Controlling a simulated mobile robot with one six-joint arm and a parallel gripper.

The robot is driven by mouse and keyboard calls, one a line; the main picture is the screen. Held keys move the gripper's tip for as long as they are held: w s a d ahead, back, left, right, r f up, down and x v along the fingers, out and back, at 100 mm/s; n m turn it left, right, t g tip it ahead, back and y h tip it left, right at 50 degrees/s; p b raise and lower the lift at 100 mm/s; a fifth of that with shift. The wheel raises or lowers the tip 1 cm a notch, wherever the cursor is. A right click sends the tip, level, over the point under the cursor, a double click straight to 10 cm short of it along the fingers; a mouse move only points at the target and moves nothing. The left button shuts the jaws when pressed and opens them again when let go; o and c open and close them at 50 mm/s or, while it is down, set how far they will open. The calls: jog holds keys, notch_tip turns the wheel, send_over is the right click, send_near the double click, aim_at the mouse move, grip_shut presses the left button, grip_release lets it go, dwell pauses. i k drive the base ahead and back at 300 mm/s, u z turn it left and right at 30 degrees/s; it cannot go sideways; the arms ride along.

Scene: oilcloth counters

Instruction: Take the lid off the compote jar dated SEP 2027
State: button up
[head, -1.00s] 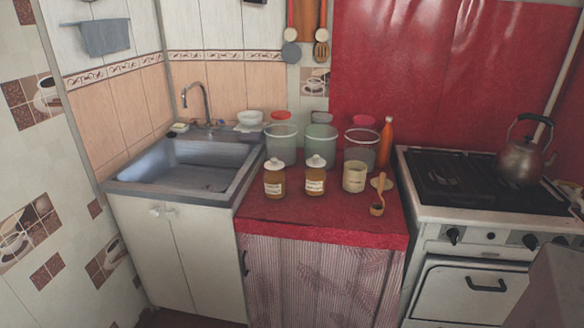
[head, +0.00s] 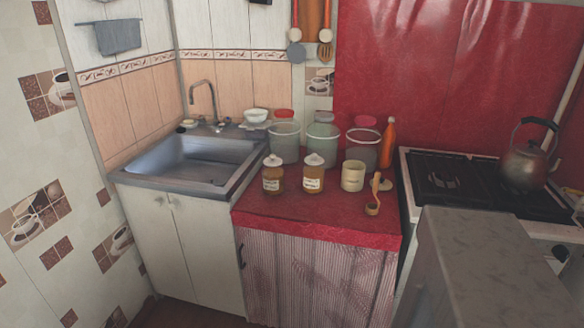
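Two amber compote jars with white knobbed lids stand on the red oilcloth counter (head: 290,217). The left jar (head: 273,181) has a white label, and its lid (head: 273,161) is on. The right jar (head: 314,182) also has a white label, and its lid (head: 314,160) is on. The print on both labels is too small to read, so I cannot tell which is dated SEP 2027. A cream, open-topped jar or cup (head: 352,179) with faint print stands to their right. My gripper is not in view.
Glass canisters (head: 285,146) and an orange bottle (head: 387,142) stand behind the jars. The sink (head: 195,165) is left, the stove with a kettle (head: 524,163) right. A grey-topped block (head: 490,250) fills the lower right. The counter front is clear.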

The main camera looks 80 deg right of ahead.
aim_at(314, 159)
jog(key=u, duration=0.9)
jog(key=k, duration=1.5)
jog(key=z, duration=1.05)
